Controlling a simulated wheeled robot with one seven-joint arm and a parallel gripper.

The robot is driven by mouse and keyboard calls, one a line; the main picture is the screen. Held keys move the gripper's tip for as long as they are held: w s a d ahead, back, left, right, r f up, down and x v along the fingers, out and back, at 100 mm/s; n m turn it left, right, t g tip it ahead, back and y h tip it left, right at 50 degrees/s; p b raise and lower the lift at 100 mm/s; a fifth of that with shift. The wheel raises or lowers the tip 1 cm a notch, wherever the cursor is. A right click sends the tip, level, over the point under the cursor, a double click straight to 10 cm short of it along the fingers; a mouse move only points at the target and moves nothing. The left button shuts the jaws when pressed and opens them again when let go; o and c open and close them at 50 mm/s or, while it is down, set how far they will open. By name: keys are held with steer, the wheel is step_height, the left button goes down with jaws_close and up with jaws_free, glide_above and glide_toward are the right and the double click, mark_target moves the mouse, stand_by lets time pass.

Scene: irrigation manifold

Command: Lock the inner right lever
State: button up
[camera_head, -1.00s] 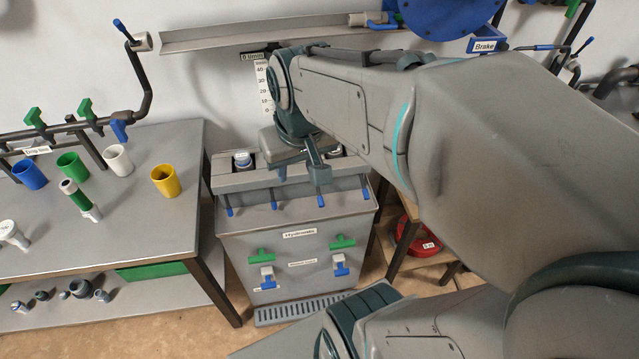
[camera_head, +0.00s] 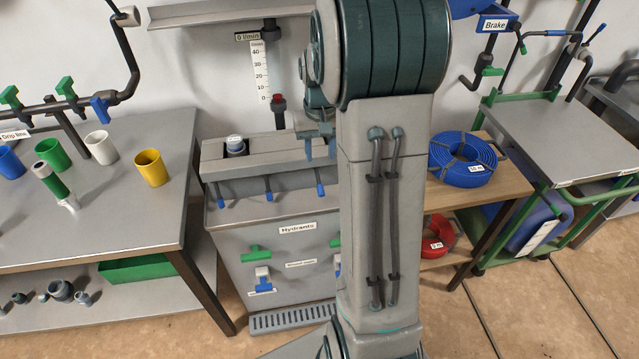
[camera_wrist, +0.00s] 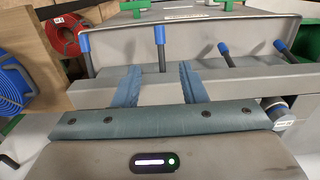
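The hydrants box (camera_head: 297,229) has a row of dark levers with blue tips along its top front. The inner right lever (camera_head: 319,189) is third from the left in the head view, its tip pointing down. In the wrist view, seen from the opposite side, this lever (camera_wrist: 161,50) is second from the left. My gripper (camera_head: 319,152) is above and behind it. In the wrist view, my gripper (camera_wrist: 159,78) is open, and the lever shows beyond the gap between its fingers. I see no contact. My arm hides the outer right lever in the head view; it shows in the wrist view (camera_wrist: 85,50).
The inner left lever (camera_head: 268,190) and outer left lever (camera_head: 219,196) stand nearby. A capped bottle (camera_head: 235,145) sits in the box's top. A workbench (camera_head: 115,215) with cups is at left, and a shelf with a blue hose (camera_head: 463,160) at right.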

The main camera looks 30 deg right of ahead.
mark_target(320, 185)
step_height(320, 185, down, 11)
steer(key=shift+f, duration=0.2)
jaws_close()
